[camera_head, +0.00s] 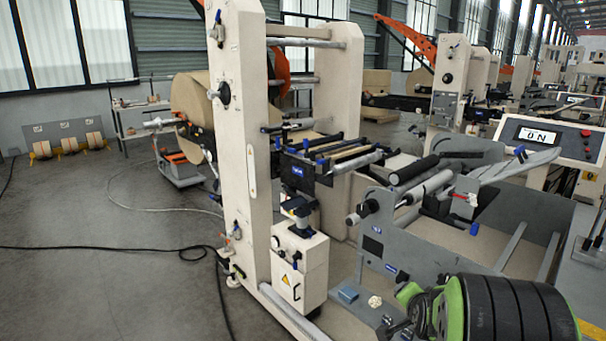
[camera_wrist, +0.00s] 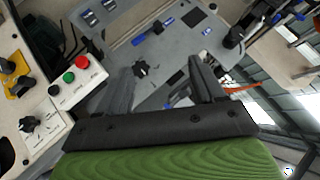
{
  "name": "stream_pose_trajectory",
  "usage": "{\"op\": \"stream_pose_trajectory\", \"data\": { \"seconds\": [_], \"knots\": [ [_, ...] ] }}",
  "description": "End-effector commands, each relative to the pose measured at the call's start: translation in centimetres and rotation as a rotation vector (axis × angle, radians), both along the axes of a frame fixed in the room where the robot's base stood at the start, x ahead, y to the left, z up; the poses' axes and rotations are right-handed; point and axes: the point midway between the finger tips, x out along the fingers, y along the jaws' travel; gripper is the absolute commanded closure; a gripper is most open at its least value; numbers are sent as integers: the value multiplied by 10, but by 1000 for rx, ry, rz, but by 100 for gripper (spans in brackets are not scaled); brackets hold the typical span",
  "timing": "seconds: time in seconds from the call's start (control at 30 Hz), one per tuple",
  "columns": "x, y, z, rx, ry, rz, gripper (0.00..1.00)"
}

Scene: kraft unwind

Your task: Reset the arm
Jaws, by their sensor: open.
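In the wrist view my gripper (camera_wrist: 160,78) has its two dark fingers spread well apart, with nothing between them. The fingers point toward a grey machine panel (camera_wrist: 150,50) that carries a black knob (camera_wrist: 141,69) and blue-handled parts. I cannot tell the exact gap to the panel. In the head view my green and black arm (camera_head: 500,312) fills the lower right corner. The gripper's fingertips cannot be made out clearly there.
A button box (camera_wrist: 76,80) with red, green and black buttons lies left of the fingers. A cream machine frame (camera_head: 243,130) stands at centre, with rollers (camera_head: 410,170) beside it. A control console (camera_head: 545,138) is at right. The floor (camera_head: 100,220) at left is mostly clear, with a black cable (camera_head: 130,249).

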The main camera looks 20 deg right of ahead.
Motion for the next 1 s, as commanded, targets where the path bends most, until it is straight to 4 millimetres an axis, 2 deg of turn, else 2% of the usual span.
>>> {"op": "stream_pose_trajectory", "data": {
  "seconds": [0.03,0.13,0.2,0.27,0.3,0.4,0.5,0.6,1.0],
  "knots": [
    [-9,38,28,-30,44,109,32],
    [-44,106,60,-99,164,334,32],
    [-80,148,76,-158,246,494,32],
    [-115,178,86,-216,313,630,32],
    [-140,195,90,-255,356,717,32],
    [-195,220,91,-342,446,893,32],
    [-231,231,89,-396,504,999,32],
    [-244,233,86,-414,531,1040,32],
    [-245,233,86,-416,533,1044,32]
  ]
}}
